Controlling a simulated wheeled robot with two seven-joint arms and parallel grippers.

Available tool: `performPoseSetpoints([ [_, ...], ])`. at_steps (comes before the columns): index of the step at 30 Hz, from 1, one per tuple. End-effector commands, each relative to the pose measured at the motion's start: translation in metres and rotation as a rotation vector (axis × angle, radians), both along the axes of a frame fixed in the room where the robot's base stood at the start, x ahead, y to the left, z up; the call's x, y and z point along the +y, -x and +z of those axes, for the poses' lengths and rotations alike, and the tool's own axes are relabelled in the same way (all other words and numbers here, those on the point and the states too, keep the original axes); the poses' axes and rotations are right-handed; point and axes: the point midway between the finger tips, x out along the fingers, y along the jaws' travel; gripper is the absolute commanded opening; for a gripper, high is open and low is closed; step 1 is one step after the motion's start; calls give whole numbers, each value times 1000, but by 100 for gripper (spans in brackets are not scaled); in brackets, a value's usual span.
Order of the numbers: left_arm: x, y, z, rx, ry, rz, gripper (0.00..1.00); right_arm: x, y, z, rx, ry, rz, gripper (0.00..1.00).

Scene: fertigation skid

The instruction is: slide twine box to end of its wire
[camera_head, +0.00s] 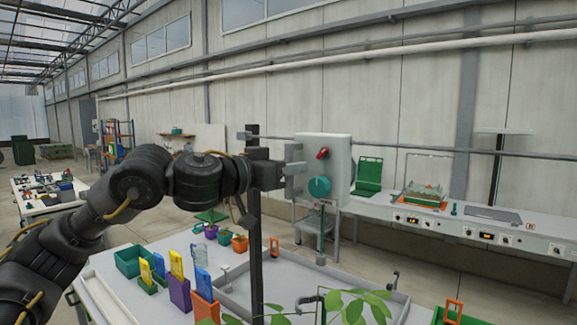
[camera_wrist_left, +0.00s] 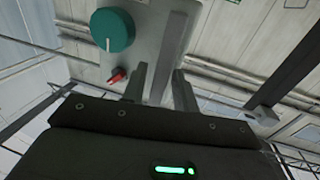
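A pale grey box (camera_head: 338,160) with a red switch and a teal dial hangs in front of a long dark wire or rail (camera_head: 440,149). It is the likeliest twine box, though no twine shows. My left gripper (camera_head: 293,168) is at its left side, fingers pointing at it. In the left wrist view the box (camera_wrist_left: 150,25) fills the upper middle. My left gripper (camera_wrist_left: 160,88) has its fingers apart, with a grey upright strip of the box's side between them. A small gap seems to show beside the strip; contact is unclear. My right gripper is not in view.
A table below holds a grey tray (camera_head: 235,290), a green bin (camera_head: 128,262) and coloured holders. Leaves (camera_head: 350,308) rise in front. A white bench (camera_head: 470,228) stands at right.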

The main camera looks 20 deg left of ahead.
Motion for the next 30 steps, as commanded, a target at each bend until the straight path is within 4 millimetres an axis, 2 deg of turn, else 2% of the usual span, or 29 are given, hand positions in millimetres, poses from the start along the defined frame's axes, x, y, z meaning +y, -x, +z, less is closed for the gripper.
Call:
performPoseSetpoints([
  [1, 0, 0, 0, 0, 0, 0, 22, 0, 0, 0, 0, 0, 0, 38],
  [6, 0, 0, 0, 0, 0, 0, 0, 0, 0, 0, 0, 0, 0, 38],
  [14, 1, 0, 0, 0, 0, 1, 0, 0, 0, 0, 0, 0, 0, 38],
  [17, 9, -4, 0, 1, 2, 3, 0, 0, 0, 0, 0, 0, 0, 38],
  [20, 30, -13, 0, 5, 5, 7, 0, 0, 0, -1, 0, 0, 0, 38],
  [25, 78, -31, 2, 4, 6, 9, 0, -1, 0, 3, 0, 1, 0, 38],
  [30, 118, -41, 3, 0, 5, 9, 0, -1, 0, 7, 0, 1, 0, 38],
])
